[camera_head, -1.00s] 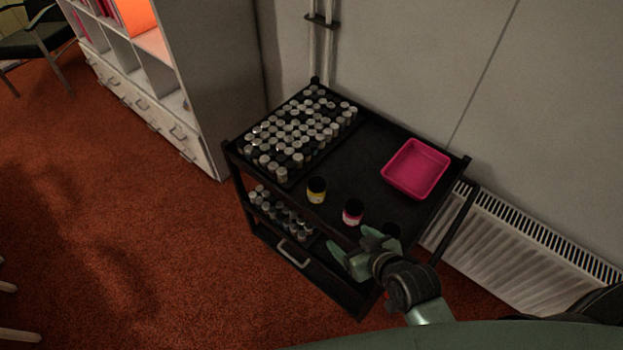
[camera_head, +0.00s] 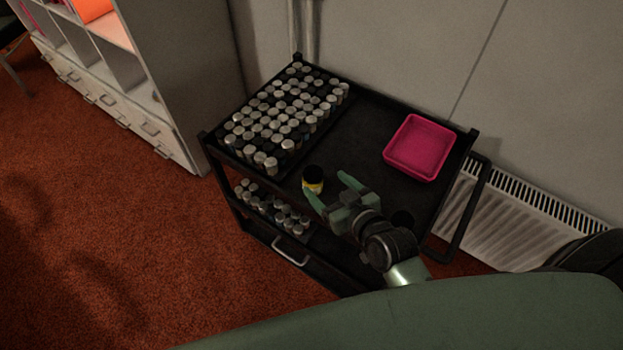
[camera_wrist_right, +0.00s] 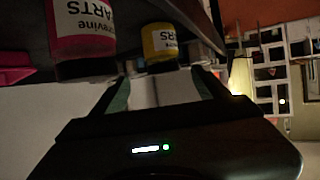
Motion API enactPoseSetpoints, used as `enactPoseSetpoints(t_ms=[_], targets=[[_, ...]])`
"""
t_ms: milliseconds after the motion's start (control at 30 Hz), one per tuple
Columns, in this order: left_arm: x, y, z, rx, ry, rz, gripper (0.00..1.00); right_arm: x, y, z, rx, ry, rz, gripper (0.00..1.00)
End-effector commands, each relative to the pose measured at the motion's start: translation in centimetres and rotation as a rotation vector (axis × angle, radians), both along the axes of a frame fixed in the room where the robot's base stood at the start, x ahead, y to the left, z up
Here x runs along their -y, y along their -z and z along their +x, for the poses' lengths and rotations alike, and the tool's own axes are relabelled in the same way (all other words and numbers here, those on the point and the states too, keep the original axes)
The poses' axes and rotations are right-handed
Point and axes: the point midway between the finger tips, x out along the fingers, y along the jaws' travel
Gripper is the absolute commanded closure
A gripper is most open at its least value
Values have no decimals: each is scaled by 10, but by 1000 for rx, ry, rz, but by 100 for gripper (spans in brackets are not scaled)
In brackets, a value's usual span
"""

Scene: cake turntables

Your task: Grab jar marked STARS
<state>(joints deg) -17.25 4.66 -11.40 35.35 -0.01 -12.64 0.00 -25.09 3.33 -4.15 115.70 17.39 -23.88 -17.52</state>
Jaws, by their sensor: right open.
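A yellow jar with a black lid (camera_head: 313,181) stands on the black cart's top near its front edge. In the right wrist view the yellow jar (camera_wrist_right: 160,43) appears upside down, its label partly readable, ending in "RS". My right gripper (camera_head: 329,189) is open and empty, its fingertips just short of the yellow jar, pointing at it. In the right wrist view, the jar is ahead of the gap between the fingers (camera_wrist_right: 163,90). A pink jar (camera_wrist_right: 83,30), its label ending in "ARTS", stands beside it; in the head view my gripper hides it. My left gripper is out of view.
The cart top (camera_head: 370,135) holds a block of many small lidded jars at left and a pink tray (camera_head: 420,147) at right. A radiator (camera_head: 520,215) and wall stand behind.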

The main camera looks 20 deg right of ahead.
Motion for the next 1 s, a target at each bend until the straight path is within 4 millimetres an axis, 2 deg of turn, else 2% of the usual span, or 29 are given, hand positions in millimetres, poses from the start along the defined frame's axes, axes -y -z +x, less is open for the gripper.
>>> enactPoseSetpoints(t_ms=[333, 667, 900, 933, 1000], targets=[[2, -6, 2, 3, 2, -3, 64, -14, 18, 42, 1, 0, 1, 25], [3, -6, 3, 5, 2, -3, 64, -15, 22, 49, -1, 0, 0, 25], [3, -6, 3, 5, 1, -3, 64, -15, 22, 49, -1, 0, 0, 92], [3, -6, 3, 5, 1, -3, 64, -15, 22, 49, 0, 0, 0, 96], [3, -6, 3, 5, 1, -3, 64, -15, 22, 49, 0, 0, 0, 96]])
